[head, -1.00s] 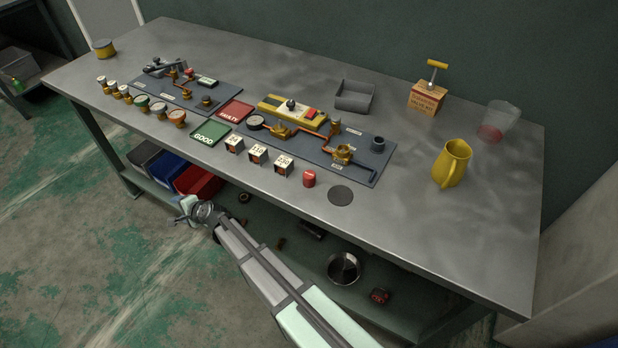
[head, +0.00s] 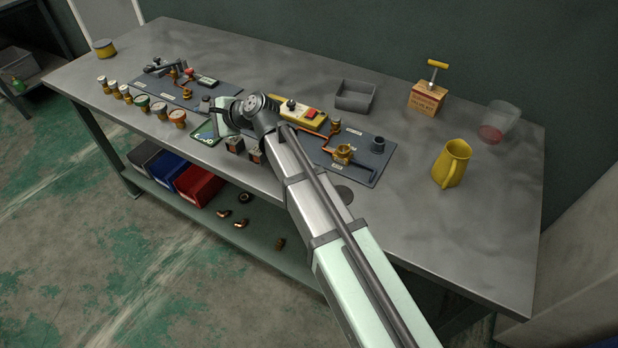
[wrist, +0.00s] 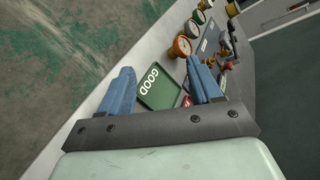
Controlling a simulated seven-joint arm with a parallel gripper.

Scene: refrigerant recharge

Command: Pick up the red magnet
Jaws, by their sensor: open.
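The small red cylinder that looks like the red magnet stood near the dark round disc at the bench's front a second ago; my arm now hides it in the head view, and it is not visible in the wrist view. My gripper (wrist: 161,85) has two blue fingers spread apart with nothing held. The wrist view shows the green GOOD tray (wrist: 158,90) beyond the gap between the fingers. In the head view, the hand end of my arm is over the bench near the GOOD tray (head: 206,134), its fingertips not clear.
Several gauges (head: 142,102) line the left front edge. A dark mat (head: 372,168) carries copper pipework and fittings. A yellow jug (head: 452,164), a wooden box (head: 427,98) and a clear beaker (head: 499,121) stand at the right. The bench around the jug is clear.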

